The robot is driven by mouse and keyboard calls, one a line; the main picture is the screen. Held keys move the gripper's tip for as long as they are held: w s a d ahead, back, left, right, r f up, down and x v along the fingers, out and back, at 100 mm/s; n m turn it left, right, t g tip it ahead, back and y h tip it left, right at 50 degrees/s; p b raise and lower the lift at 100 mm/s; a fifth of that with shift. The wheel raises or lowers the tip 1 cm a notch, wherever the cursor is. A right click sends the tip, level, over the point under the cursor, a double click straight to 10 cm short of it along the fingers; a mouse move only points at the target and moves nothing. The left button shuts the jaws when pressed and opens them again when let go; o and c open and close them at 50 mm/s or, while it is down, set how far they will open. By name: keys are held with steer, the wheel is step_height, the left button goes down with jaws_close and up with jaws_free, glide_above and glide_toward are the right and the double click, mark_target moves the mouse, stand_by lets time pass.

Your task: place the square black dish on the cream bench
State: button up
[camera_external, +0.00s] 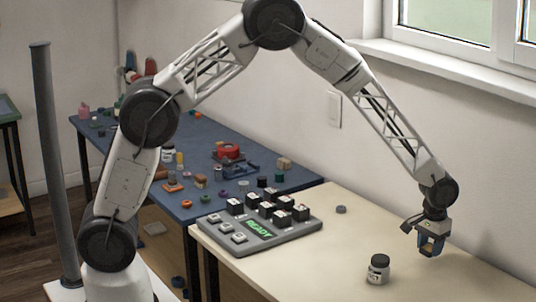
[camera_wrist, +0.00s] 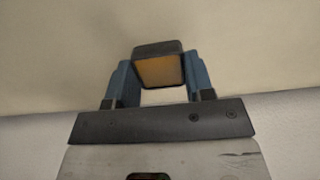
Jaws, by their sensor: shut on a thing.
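My gripper (camera_external: 431,249) points down over the right part of the cream bench (camera_external: 335,262), close to its surface. In the wrist view its two blue fingers (camera_wrist: 160,80) are shut on the square black dish (camera_wrist: 159,49). The dish has a dark rim and an amber-brown face, and sits between the fingertips. In the external view the dish is too small to make out clearly. I cannot tell whether it touches the bench.
A white jar with a dark lid (camera_external: 378,269) stands left of and nearer than my gripper. A grey keypad reading READY (camera_external: 259,231) and a small grey disc (camera_external: 341,210) are farther left. A cluttered blue bench (camera_external: 295,180) adjoins. The wall is behind.

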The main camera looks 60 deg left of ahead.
mark_target(430, 247)
steer(key=shift+f, duration=1.8)
steer(key=shift+f, duration=0.15)
steer(key=o, duration=1)
steer(key=shift+o, duration=0.2)
step_height(430, 247, up, 12)
steer(key=shift+r, duration=0.15)
